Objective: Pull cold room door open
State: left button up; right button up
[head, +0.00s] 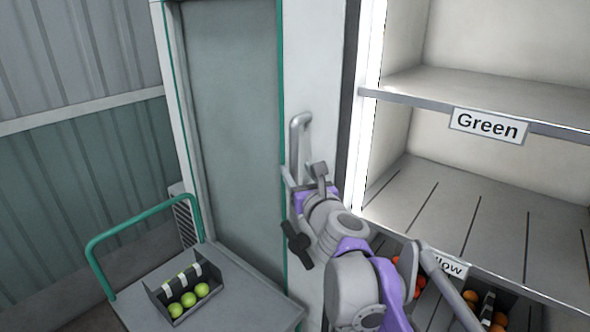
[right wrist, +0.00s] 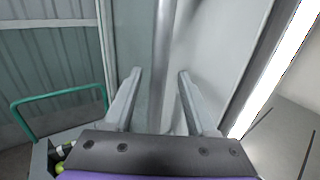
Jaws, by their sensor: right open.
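The cold room door (head: 232,120) is a tall panel with a grey-green pane, teal edging and a pale stile on its right. It looks closed. Its handle (head: 296,135) is an upright grey bar on that stile. My right gripper (head: 303,172) is open at the lower part of the handle. In the right wrist view the handle bar (right wrist: 163,45) runs upright between the two spread fingers of my right gripper (right wrist: 159,72), with gaps on both sides. How deep the bar sits between them is hard to tell. My left gripper is not in view.
A trolley (head: 225,295) with a teal rail stands in front of the door's lower left, carrying a small tray (head: 160,295) of green tomatoes. A lit shelf unit (head: 480,200) with a "Green" label (head: 489,126) stands right of the door; red and orange tomatoes lie lower there.

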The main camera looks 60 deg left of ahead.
jog(key=b+v, duration=0.1)
jog(key=v, duration=0.7)
jog(key=shift+d, duration=0.1)
jog(key=w+d+f+n+h, duration=0.2)
jog(key=d+f+n, duration=0.3)
jog(key=d, duration=0.5)
jog(key=w+d+f+n+t+h, duration=0.15)
jog(key=d+f+n, duration=0.3)
jog(key=d, duration=0.45)
jog(key=w+d+f+n+g+h, duration=0.1)
jog(key=w+d+f+n+h, duration=0.2)
jog(key=d+f, duration=0.5)
jog(key=s+d+f+n+h, duration=0.3)
jog(key=d+f, duration=0.3)
jog(key=d, duration=0.5)
jog(key=s+d+f+n+h, duration=0.3)
jog(key=s+d+f+h, duration=0.1)
jog(key=d, duration=0.7)
jog(key=s+d+f+n+h, duration=0.3)
jog(key=d+f, duration=0.5)
jog(key=d, duration=0.3)
jog(key=shift+s+d+h, duration=0.35)
jog(key=shift+s+d, duration=0.05)
jog(key=shift+s, duration=0.5)
